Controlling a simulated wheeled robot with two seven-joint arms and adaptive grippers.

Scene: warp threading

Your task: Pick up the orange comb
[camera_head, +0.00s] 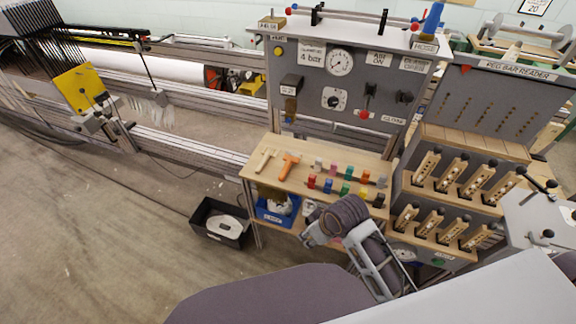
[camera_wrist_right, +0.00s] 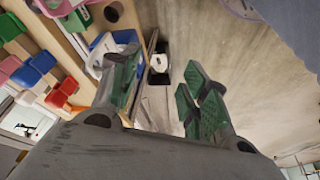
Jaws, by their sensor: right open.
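The orange comb (camera_head: 288,166) lies flat on the wooden bench top (camera_head: 300,152), to the right of a pale wooden comb (camera_head: 265,159). In the head view my right arm (camera_head: 365,235) is at the front edge of the bench, to the right of and nearer than the orange comb. My left gripper is not in view.
Several coloured blocks (camera_head: 347,188) stand on the bench to the right of the comb. A blue bin (camera_head: 275,216) is under the bench and a black bin (camera_head: 221,240) stands on the floor. A rack of pegs (camera_head: 450,185) is at right. A gauge panel (camera_head: 345,85) rises behind.

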